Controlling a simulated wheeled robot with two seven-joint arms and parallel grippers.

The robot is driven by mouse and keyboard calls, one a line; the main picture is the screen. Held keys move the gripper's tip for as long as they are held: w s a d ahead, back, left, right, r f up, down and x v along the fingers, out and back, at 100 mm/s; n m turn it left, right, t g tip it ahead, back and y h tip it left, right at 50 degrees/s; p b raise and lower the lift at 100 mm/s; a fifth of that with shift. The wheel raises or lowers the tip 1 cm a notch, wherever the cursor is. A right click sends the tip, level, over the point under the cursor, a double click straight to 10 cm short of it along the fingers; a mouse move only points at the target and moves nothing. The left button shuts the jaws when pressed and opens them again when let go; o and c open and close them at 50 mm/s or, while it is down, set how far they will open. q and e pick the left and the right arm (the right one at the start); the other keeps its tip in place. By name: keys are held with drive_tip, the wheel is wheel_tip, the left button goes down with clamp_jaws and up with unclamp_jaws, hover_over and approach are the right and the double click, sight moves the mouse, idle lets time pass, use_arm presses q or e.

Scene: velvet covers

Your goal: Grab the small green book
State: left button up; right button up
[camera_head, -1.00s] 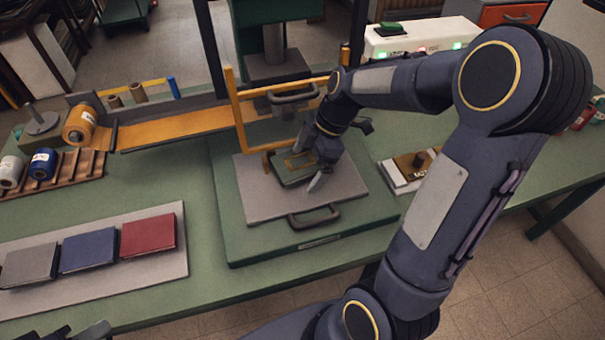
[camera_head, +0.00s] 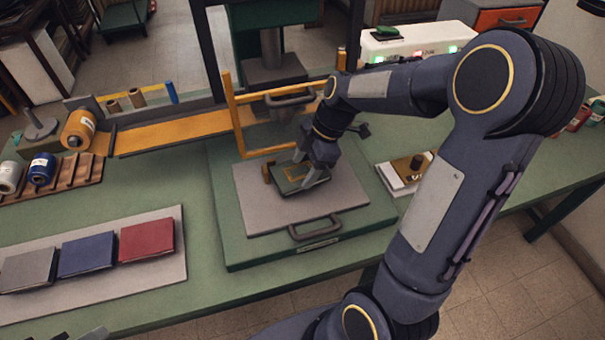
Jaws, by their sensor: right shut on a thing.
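The small green book (camera_head: 287,183), dark green with a gold pattern on its cover, lies on the grey plate (camera_head: 258,215) of the green press base. My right gripper (camera_head: 306,171) reaches down from the right and is shut on the book. One finger shows at the book's right side; the gripper hides part of the cover and its far edge. Only what look like the tips of my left gripper (camera_head: 95,333) show at the bottom left edge, too little to tell their state.
A yellow guard frame (camera_head: 228,105) stands behind the book, and a handle (camera_head: 317,228) is at the press's front. Grey, blue and red books (camera_head: 147,239) lie on a pale board at left.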

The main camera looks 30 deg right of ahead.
drive_tip(key=shift+s+a+f+g, duration=0.3)
drive_tip(key=shift+s+f, duration=0.3)
drive_tip(key=shift+f, duration=0.2)
drive_tip(key=shift+w+r, duration=0.15)
drive_tip(key=shift+r, duration=0.4)
drive_tip(key=shift+c, duration=0.9)
wheel_tip(320, 180, up, 2)
drive_tip(key=shift+w+a+r, duration=0.15)
clamp_jaws()
drive_tip(key=s+a+r, duration=0.7)
drive_tip(key=s+r, duration=0.3)
drive_tip(key=s, duration=0.1)
drive_tip(key=shift+s+b, duration=0.3)
drive_tip(key=shift+b, duration=0.05)
drive_tip(key=shift+a, duration=0.1)
drive_tip(key=o, duration=1.2)
unclamp_jaws()
